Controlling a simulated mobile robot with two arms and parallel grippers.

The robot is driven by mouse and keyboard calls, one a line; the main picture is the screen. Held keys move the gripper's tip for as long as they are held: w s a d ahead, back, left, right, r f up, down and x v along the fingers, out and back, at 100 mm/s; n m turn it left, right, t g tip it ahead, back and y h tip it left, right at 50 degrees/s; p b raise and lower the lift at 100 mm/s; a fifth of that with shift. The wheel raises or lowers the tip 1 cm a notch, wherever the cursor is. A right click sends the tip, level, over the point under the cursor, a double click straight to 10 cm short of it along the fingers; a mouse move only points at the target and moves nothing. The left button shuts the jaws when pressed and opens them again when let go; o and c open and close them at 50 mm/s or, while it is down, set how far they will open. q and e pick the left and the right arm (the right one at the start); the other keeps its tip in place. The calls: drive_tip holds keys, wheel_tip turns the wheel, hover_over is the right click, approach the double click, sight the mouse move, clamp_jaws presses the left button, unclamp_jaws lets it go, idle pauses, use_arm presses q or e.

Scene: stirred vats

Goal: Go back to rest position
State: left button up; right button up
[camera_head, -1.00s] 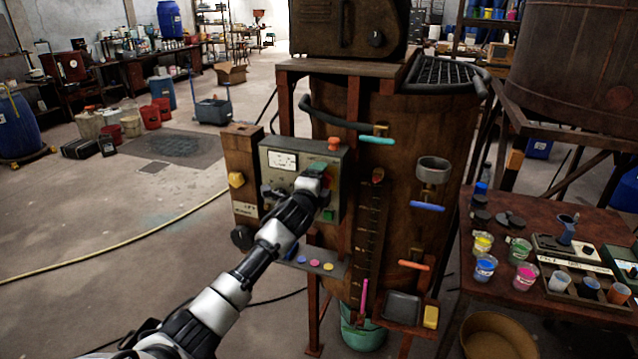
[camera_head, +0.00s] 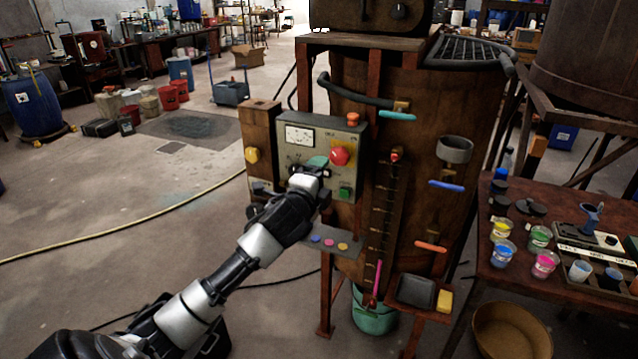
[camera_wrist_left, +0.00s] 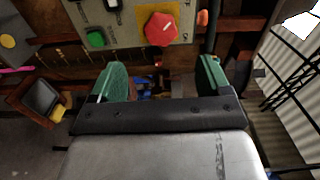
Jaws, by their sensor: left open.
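My left gripper (camera_head: 310,170) is in front of the grey control panel (camera_head: 325,130) on the wooden vat (camera_head: 425,150). In the left wrist view its green-padded fingers (camera_wrist_left: 160,82) stand apart with nothing held between them. The red button (camera_head: 340,155) on the panel shows right of the gripper; in the wrist view the red button (camera_wrist_left: 162,28) on its yellow plate is beyond the fingers. The green button (camera_head: 345,192) is below the red one. My wrist hides the lower left of the panel. My right gripper is not in view.
A small shelf with coloured buttons (camera_head: 328,241) is below the panel, close to my forearm. A green bucket (camera_head: 374,318) stands under the vat. A table with paint cups (camera_head: 502,256) is at right. The floor at left is open, with a yellow hose (camera_head: 130,228) across it.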

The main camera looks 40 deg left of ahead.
use_arm(q)
drive_tip(key=shift+s, duration=0.15)
idle(0.4)
wheel_tip(320, 180, down, 20)
drive_tip(key=s+f+n+g, duration=0.1)
drive_tip(key=n+g, duration=0.2)
drive_tip(key=g, duration=0.1)
drive_tip(key=s+d+f+n+g+h, duration=0.1)
drive_tip(key=s+d+f+n+g, duration=0.15)
drive_tip(key=s+f, duration=0.6)
drive_tip(key=s+d+f+n+g+h, duration=0.1)
drive_tip(key=s+f+n+g, duration=0.15)
drive_tip(key=f, duration=1.05)
drive_tip(key=s+d+f+n+g+h, duration=0.1)
drive_tip(key=s+d+f+g, duration=0.15)
drive_tip(key=s+f, duration=0.65)
drive_tip(key=s+d+f+n+g, duration=0.15)
drive_tip(key=s+d+f, duration=0.25)
drive_tip(key=s+f, duration=0.5)
drive_tip(key=s+d+f+n+g, duration=0.1)
drive_tip(key=s+d+f, duration=0.1)
drive_tip(key=s, duration=0.8)
drive_tip(key=s+d+f+n+g+h, duration=0.1)
drive_tip(key=s+d, duration=0.4)
drive_tip(key=s, duration=0.5)
drive_tip(key=shift+s+f+g, duration=0.35)
drive_tip(key=shift+s+g, duration=0.05)
drive_tip(key=shift+g, duration=0.4)
